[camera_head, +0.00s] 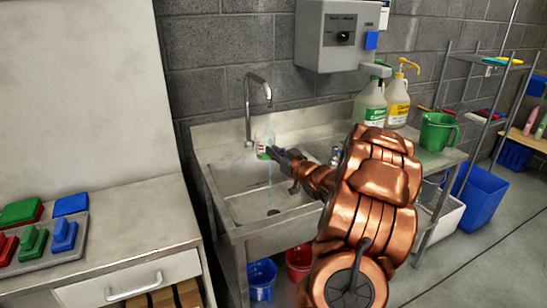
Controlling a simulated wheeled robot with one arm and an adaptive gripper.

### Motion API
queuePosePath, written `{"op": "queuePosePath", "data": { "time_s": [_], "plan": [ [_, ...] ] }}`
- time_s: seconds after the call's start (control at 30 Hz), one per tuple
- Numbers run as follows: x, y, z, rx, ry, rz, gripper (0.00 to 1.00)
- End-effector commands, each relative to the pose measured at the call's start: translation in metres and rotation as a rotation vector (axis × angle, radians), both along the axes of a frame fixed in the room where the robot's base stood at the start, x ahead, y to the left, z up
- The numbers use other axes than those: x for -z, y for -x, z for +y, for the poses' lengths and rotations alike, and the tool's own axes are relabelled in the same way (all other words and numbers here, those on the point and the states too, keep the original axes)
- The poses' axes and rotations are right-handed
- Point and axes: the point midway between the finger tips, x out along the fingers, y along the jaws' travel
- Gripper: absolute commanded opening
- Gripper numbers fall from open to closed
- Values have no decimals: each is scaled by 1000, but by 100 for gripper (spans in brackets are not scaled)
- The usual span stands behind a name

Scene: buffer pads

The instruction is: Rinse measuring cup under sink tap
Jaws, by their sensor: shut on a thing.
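The measuring cup (261,148) is small and pale with a bit of green and red on it. It is held over the sink basin, below the tap. My gripper (269,151) is shut on it from the right, and the fingers hide part of it. The tap (257,88) is a curved metal spout at the back of the sink (222,182). A thin stream of water (269,172) falls from the spout at the cup and into the basin. My copper-coloured arm hides the sink's right part.
Two pump bottles, one green-labelled (370,102) and one yellow-labelled (397,103), and a green jug (437,131) stand right of the sink. A grey dispenser (337,35) hangs above. A counter with coloured pads (63,235) is at left. Buckets (262,279) stand below.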

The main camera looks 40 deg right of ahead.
Motion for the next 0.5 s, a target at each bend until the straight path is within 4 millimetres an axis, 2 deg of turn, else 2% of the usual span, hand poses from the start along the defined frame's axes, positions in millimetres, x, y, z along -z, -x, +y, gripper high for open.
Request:
{"op": "queuePosePath", "data": {
  "time_s": [0.5],
  "plan": [
    [-2,-24,-33,0,0,1,0]
  ]
}}
